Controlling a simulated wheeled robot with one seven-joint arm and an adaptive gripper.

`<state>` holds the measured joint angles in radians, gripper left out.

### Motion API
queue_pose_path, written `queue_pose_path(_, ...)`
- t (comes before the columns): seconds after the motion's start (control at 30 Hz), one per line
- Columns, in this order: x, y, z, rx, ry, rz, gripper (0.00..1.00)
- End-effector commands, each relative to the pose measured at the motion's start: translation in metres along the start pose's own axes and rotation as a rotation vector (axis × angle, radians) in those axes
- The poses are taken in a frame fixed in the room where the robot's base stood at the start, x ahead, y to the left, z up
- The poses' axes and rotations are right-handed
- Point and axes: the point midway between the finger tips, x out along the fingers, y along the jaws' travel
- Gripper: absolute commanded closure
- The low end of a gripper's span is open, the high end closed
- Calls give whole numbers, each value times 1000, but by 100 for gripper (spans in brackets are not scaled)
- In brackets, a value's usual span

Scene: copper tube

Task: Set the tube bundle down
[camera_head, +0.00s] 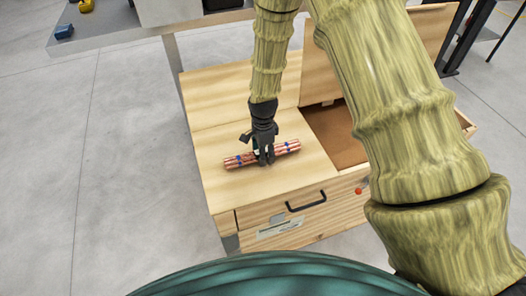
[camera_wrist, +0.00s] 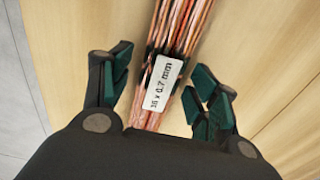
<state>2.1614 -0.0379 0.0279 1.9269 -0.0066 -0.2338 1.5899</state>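The tube bundle (camera_head: 236,161) is a row of thin copper tubes with blue bands. It lies across the light wooden top (camera_head: 222,139) of a chest. In the wrist view the bundle (camera_wrist: 186,25) runs up between my fingers and bears a white label (camera_wrist: 161,83) reading "16 x 0.7 mm". My gripper (camera_head: 265,160) points down over the middle of the bundle. In the wrist view my gripper (camera_wrist: 162,66) has its green-padded fingers apart on either side. Part of the bundle is hidden behind the gripper.
Right of the bundle is an open compartment (camera_head: 337,132) with a raised lid (camera_head: 325,72) behind it. The chest front has a black handle (camera_head: 306,201) and a red knob (camera_head: 358,191). A grey table (camera_head: 110,33) stands behind. The wooden top left of the bundle is clear.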

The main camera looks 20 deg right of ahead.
Motion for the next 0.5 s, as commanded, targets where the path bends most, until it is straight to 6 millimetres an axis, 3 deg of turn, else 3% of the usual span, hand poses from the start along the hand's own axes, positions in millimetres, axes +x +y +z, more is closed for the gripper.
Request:
queue_pose_path(0.27, -4, 0, 0, 1, 0, -1, 40)
queue_pose_path(0.5, -27, -1, 0, 1, 0, -3, 40)
